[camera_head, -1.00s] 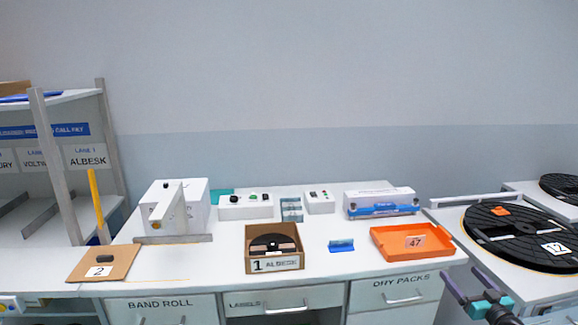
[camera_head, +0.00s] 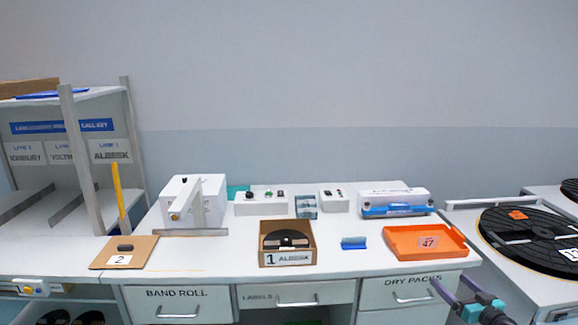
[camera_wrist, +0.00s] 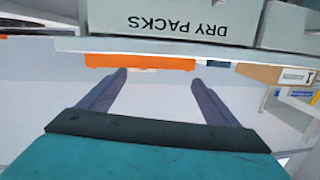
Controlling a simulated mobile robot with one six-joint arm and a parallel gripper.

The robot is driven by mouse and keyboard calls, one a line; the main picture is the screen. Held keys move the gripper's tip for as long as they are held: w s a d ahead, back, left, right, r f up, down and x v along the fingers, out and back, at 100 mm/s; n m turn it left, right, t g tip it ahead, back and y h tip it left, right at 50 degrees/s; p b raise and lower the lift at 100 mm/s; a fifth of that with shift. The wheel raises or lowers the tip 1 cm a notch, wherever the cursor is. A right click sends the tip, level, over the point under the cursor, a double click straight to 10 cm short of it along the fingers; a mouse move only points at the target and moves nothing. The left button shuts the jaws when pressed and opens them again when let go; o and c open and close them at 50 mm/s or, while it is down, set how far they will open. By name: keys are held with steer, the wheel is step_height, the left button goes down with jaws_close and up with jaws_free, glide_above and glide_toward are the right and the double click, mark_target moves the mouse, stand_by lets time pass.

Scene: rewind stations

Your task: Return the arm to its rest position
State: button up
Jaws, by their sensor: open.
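My gripper (camera_head: 448,281) is at the lower right of the head view, in front of the bench edge by the DRY PACKS drawer (camera_head: 408,291). Its two dark purple fingers are spread, with nothing between them. In the wrist view my gripper (camera_wrist: 160,78) also shows apart and empty. That view is upside down, with the DRY PACKS drawer (camera_wrist: 175,22) at its top and the orange tray's edge (camera_wrist: 140,61) beyond the fingertips. Most of my arm is out of view.
On the bench stand an orange tray (camera_head: 400,252) marked 47, a cardboard box (camera_head: 287,259) labelled 1 ALBESK with a black reel, a white machine (camera_head: 185,187) and a brown board (camera_head: 125,254) marked 2. A large black reel (camera_head: 530,238) lies at right. A shelf rack (camera_head: 70,160) stands left.

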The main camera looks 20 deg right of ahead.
steer(key=w+a+f+n+g+y, duration=0.1)
steer(key=w+a+f+y, duration=0.15)
steer(key=w+a, duration=0.35)
steer(key=w+a+f+g+y, duration=0.15)
steer(key=w+a+f, duration=0.3)
steer(key=a, duration=0.45)
steer(key=w+a+f+n+g+y, duration=0.1)
steer(key=w+a+f+g, duration=0.2)
steer(key=a, duration=0.7)
steer(key=a+f+g+y, duration=0.25)
steer(key=a+f, duration=0.25)
steer(key=a, duration=0.5)
steer(key=w+a+f+n+g+y, duration=0.15)
steer(key=a+f+g, duration=0.25)
steer(key=a, duration=0.6)
steer(key=s+a+f+g+h, duration=0.2)
steer(key=s+a+f+h, duration=0.1)
steer(key=a, duration=0.5)
steer(key=s+a+f+g+h, duration=0.2)
steer(key=s+a+f+h, duration=0.1)
steer(key=a, duration=0.5)
steer(key=s+f+g, duration=0.3)
steer(key=s+f, duration=0.6)
steer(key=s, duration=0.3)
steer(key=s+f+g, duration=0.2)
steer(key=s+f, duration=0.7)
steer(key=s, duration=0.4)
steer(key=shift+d+g, duration=0.2)
steer(key=shift+g, duration=0.2)
